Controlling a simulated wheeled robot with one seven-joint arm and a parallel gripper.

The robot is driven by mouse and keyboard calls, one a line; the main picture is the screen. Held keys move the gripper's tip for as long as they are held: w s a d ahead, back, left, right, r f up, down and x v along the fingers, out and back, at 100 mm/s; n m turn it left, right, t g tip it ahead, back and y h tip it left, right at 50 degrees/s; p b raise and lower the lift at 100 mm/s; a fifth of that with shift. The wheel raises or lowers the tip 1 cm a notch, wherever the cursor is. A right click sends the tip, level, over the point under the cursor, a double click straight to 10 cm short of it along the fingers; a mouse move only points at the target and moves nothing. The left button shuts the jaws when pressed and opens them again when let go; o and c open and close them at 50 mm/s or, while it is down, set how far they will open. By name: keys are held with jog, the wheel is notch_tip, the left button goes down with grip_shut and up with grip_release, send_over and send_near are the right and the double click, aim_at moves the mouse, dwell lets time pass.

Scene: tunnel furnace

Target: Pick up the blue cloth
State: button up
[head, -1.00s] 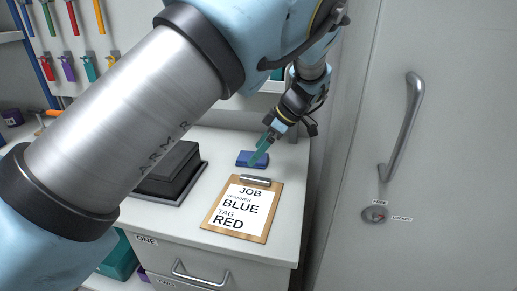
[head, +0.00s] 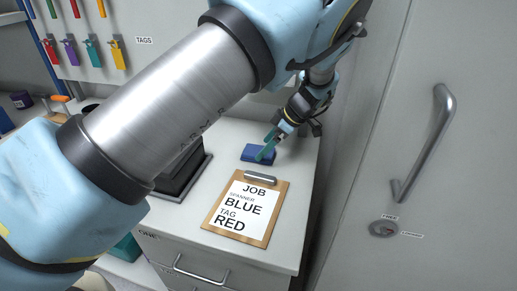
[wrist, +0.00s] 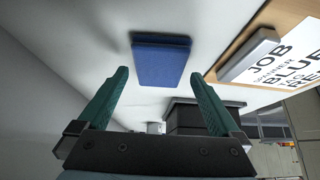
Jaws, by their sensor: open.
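The blue cloth (head: 258,154) is a small folded blue block lying flat on the white cabinet top, behind the clipboard. In the wrist view the cloth (wrist: 161,62) lies ahead of and between the two green fingers. My gripper (head: 268,150) is beside and above the cloth in the head view, with a finger overlapping it in the picture. In the wrist view my gripper (wrist: 160,85) is open with nothing between its fingers. I cannot tell whether a fingertip touches the cloth.
A clipboard (head: 277,213) reading spanner blue, tag red lies in front of the cloth. A black box-like object (head: 185,172) stands at left on the cabinet top (head: 290,235). A tall grey door with a handle (head: 428,140) is at right. Coloured tags (head: 93,53) hang on the back wall.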

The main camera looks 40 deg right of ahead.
jog(key=shift+x, duration=1.15)
jog(key=c, duration=1.1)
jog(key=shift+o, duration=0.2)
jog(key=shift+s, duration=0.1)
jog(key=shift+s+a+r+b, duration=0.4)
jog(key=shift+a+r, duration=0.1)
jog(key=shift+r, duration=0.1)
jog(key=s+a+r+b, duration=0.4)
jog(key=s+a+r, duration=0.2)
jog(key=a, duration=0.4)
jog(key=shift+s+a+r, duration=0.35)
jog(key=shift+a+r, duration=0.05)
